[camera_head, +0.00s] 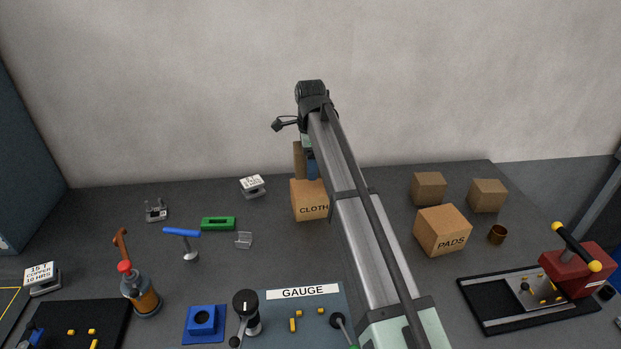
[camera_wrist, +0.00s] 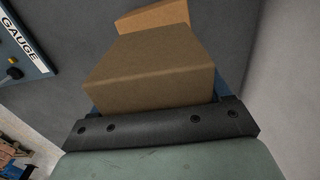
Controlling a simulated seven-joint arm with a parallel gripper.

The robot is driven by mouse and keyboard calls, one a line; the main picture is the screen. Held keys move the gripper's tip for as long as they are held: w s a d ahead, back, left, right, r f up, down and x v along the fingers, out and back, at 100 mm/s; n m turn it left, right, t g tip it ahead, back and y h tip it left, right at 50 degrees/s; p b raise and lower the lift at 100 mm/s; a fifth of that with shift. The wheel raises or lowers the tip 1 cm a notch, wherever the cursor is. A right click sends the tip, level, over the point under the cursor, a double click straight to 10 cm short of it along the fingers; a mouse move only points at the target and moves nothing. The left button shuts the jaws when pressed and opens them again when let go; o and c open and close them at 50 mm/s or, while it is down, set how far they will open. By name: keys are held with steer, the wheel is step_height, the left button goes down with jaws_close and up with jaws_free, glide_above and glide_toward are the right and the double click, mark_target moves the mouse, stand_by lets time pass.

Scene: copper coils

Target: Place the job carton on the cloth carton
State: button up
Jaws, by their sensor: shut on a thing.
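My gripper (camera_head: 309,164) is shut on a small brown carton (camera_head: 298,160), with a blue finger showing beside it. I take this as the job carton, but no label shows on it. The held carton (camera_wrist: 150,72) fills the middle of the wrist view between the fingers. The cloth carton (camera_head: 310,207), marked CLOTH, stands on the table directly below in the head view. Part of the cloth carton (camera_wrist: 158,16) shows beyond the held one in the wrist view. I cannot tell whether the two cartons touch. My arm hides the cloth carton's right side.
The PADS carton (camera_head: 442,232) and two plain cartons (camera_head: 429,188) (camera_head: 488,195) stand to the right. A white-topped block (camera_head: 252,187) and a green piece (camera_head: 218,223) lie left of the cloth carton. A GAUGE mat (camera_head: 275,303) lies in front. Bare table surrounds the cloth carton's left side.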

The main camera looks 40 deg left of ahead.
mark_target(310, 187)
steer(key=shift+f, duration=2.5)
steer(key=shift+f, duration=0.2)
steer(key=o, duration=1.1)
steer(key=shift+o, duration=0.2)
steer(key=shift+r, duration=0.1)
step_height(310, 187, up, 12)
steer(key=shift+r, duration=0.1)
